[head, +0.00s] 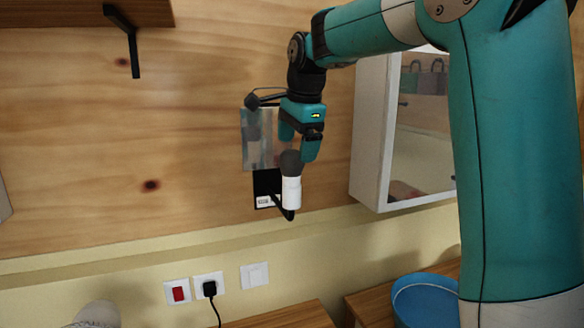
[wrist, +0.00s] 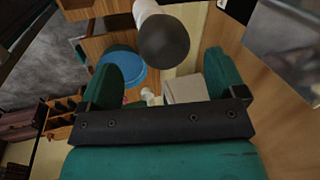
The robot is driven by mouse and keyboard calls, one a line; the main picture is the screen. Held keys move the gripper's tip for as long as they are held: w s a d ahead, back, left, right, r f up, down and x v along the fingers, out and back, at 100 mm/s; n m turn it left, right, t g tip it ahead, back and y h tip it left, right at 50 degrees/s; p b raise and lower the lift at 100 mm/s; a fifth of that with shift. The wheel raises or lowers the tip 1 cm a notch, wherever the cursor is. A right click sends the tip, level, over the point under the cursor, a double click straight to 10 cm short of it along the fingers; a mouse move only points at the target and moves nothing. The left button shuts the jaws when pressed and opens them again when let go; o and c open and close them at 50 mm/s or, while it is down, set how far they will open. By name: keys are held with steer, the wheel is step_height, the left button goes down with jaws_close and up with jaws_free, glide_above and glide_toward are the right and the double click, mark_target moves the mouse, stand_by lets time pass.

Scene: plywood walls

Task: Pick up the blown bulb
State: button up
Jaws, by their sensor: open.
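The blown bulb (head: 291,163) is a dark grey globe standing upright in a white socket (head: 291,192) on a black wall bracket. My gripper (head: 298,144) points down just above it in the head view, fingers apart and empty. The bulb's top overlaps the fingertips' level there; the exact depth between them is unclear. In the wrist view the bulb (wrist: 164,40) shows beyond my open gripper (wrist: 172,72), toward the top of the picture, with the white socket (wrist: 146,10) behind it. No finger visibly grips it.
A blue round container (head: 428,281) sits on a wooden surface at lower right. A white mirrored cabinet (head: 371,130) hangs right of the bulb. A picture panel (head: 250,148) is on the wall behind. A red switch (head: 178,292) and a plugged socket (head: 208,284) are below.

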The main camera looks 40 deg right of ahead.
mark_target(291, 168)
steer(key=shift+p+x, duration=1.25)
steer(key=shift+x, duration=1.45)
steer(key=shift+w+r, duration=0.1)
steer(key=shift+w, duration=0.05)
steer(key=c, duration=1)
